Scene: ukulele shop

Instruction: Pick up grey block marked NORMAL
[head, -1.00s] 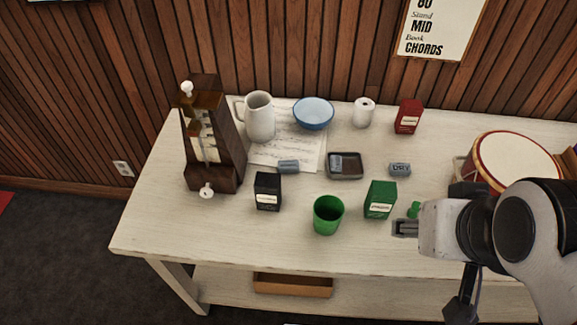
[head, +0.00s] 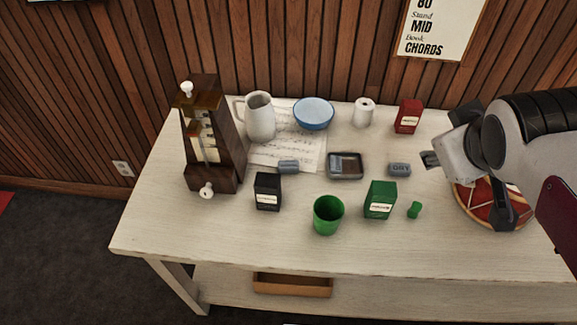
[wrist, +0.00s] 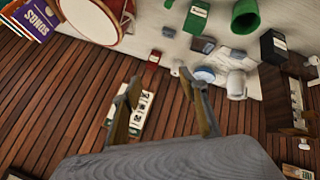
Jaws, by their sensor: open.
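Two small grey blocks lie on the white table. One grey block (head: 289,167) lies at the front edge of the sheet music, behind the black box; its lettering is too small to read. It also shows in the wrist view (wrist: 238,53). The other, a grey block (head: 399,169) right of the dark tray, reads DRY. It also shows in the wrist view (wrist: 169,31). My gripper (head: 430,160) is just right of the DRY block in the head view. In the wrist view my gripper (wrist: 160,80) has its fingers apart with nothing held between them.
A dark tray (head: 346,166) lies between the blocks. Near the front stand a black box (head: 267,191), green cup (head: 328,215) and green box (head: 380,200). Behind are a white jug (head: 260,117), blue bowl (head: 313,113) and red box (head: 408,116). A metronome (head: 211,135) stands left.

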